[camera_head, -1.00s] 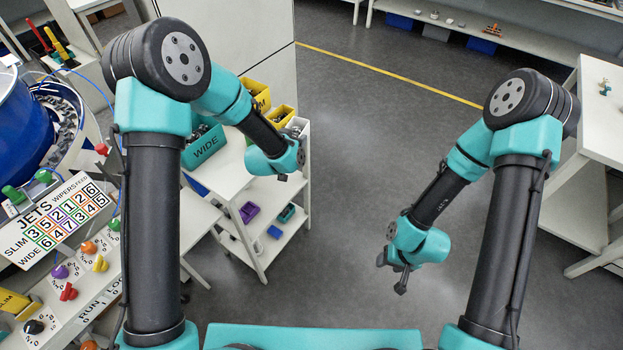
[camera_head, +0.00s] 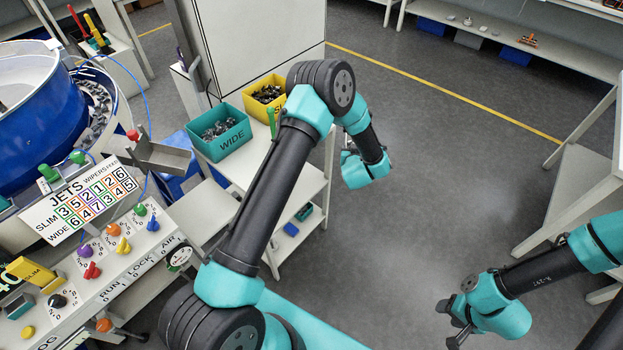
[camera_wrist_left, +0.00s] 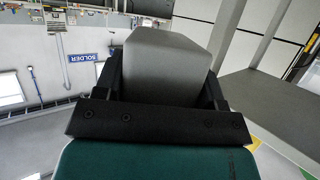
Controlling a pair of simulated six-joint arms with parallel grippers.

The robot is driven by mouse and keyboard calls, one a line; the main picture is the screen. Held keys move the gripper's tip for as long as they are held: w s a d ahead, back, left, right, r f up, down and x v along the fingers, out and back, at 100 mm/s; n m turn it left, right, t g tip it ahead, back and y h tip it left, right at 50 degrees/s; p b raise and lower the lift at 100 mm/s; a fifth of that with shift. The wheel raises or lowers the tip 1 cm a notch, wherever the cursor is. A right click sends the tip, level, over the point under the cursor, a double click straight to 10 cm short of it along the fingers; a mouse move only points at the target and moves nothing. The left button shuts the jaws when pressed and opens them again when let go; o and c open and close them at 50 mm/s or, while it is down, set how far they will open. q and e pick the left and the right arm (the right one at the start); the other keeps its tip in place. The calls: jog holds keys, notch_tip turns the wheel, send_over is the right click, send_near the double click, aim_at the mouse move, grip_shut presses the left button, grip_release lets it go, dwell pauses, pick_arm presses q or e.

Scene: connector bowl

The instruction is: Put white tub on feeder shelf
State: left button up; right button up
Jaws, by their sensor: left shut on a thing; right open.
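In the left wrist view my left gripper (camera_wrist_left: 160,95) is shut on a pale grey-white, box-like thing, which looks like the white tub (camera_wrist_left: 165,62). In the head view the left wrist hangs beyond the right side of the cart, and neither the fingers nor the tub can be made out there. A small grey metal tray-like shelf (camera_head: 163,158) juts out beside the blue bowl feeder (camera_head: 35,130); it may be the feeder shelf. My right gripper (camera_head: 448,324) is open and empty over the floor at lower right.
A white cart holds a teal WIDE tub (camera_head: 219,134) and a yellow tub (camera_head: 264,90), both with dark parts. My left arm crosses in front of it. The control panel (camera_head: 110,255) with knobs is at left. A tall pale cabinet (camera_head: 262,45) stands behind the cart. Open floor lies to the right.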

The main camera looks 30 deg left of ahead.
pick_arm(q)
jog(key=s+a+f+n+g+y, duration=0.2)
jog(key=s+a+f, duration=0.3)
jog(key=s+f, duration=0.3)
jog(key=s+a+f+n+g+y, duration=0.2)
jog(key=s+a+f+n+y, duration=0.1)
jog(key=s+f, duration=0.6)
jog(key=shift+s+a+f+n+g+y, duration=0.3)
jog(key=shift+a+n, duration=0.4)
jog(key=shift+a, duration=0.55)
jog(key=shift+w+r, duration=0.1)
jog(key=shift+w, duration=0.05)
jog(key=w+a, duration=0.2)
jog(key=w, duration=0.2)
jog(key=w+a+f, duration=0.1)
jog(key=w+a, duration=0.2)
jog(key=w, duration=0.1)
jog(key=w+a, duration=0.3)
jog(key=w, duration=0.1)
jog(key=shift+w+f, duration=0.25)
jog(key=shift+w, duration=0.1)
jog(key=shift+w+a, duration=0.15)
jog(key=shift+w, duration=0.05)
jog(key=shift+w+a+f, duration=0.1)
jog(key=shift+w+a, duration=0.05)
jog(key=shift+w, duration=0.05)
jog(key=shift+f, duration=1.65)
